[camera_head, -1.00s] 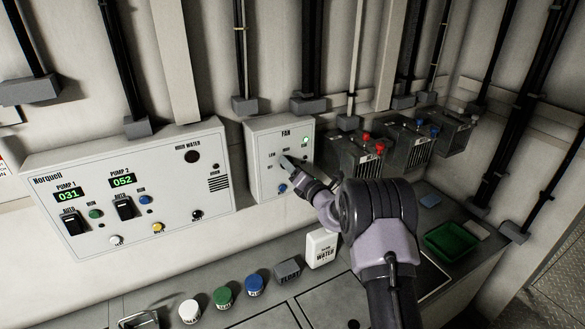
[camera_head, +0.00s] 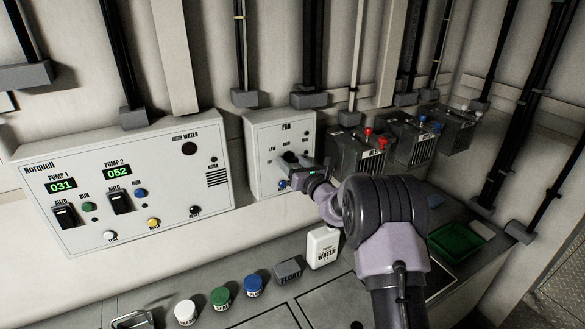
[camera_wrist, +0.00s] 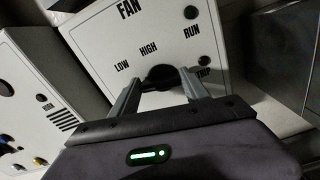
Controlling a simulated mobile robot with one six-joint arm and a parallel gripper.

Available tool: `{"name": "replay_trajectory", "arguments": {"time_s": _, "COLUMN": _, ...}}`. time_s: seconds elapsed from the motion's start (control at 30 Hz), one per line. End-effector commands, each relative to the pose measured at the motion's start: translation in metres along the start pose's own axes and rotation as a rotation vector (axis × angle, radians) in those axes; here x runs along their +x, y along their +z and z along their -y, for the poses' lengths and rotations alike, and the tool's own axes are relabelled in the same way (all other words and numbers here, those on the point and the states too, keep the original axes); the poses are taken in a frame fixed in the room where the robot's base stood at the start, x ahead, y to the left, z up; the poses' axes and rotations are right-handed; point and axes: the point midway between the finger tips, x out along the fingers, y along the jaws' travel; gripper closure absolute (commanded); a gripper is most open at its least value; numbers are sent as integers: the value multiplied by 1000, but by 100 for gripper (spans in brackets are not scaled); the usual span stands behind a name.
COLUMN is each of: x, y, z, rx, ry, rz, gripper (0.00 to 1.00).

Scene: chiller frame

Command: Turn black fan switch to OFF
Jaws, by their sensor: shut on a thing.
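The white FAN box (camera_head: 262,128) hangs on the wall in the middle of the head view. Its black switch (camera_wrist: 160,74) is a round knob below the LOW and HIGH labels in the wrist view; only part of it shows between my fingers. My gripper (camera_wrist: 163,80) is shut on the switch, one finger at each side. In the head view my gripper (camera_head: 287,163) reaches the FAN box from the right. I cannot tell which way the switch points. The RUN lamp (camera_wrist: 190,12) looks dark.
The Norquell pump panel (camera_head: 150,220) is left of the FAN box. Several grey terminal units (camera_head: 357,158) are on the right. A white WATER block (camera_head: 322,247), coloured caps (camera_head: 221,299) and a green tray (camera_head: 437,245) are on the counter below.

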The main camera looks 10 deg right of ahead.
Motion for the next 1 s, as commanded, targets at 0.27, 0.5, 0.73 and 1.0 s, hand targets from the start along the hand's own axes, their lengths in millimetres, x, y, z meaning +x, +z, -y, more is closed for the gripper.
{"name": "replay_trajectory", "arguments": {"time_s": 0.27, "x": 0, "y": -2, "z": 0, "rx": -137, "ry": 0, "rz": -1, "gripper": 86}}
{"name": "replay_trajectory", "arguments": {"time_s": 0.5, "x": 0, "y": -2, "z": -1, "rx": -189, "ry": 0, "rz": -1, "gripper": 86}}
{"name": "replay_trajectory", "arguments": {"time_s": 0.73, "x": 0, "y": -1, "z": -1, "rx": -199, "ry": 0, "rz": -2, "gripper": 86}}
{"name": "replay_trajectory", "arguments": {"time_s": 1.0, "x": 0, "y": -1, "z": -1, "rx": -198, "ry": 0, "rz": -2, "gripper": 36}}
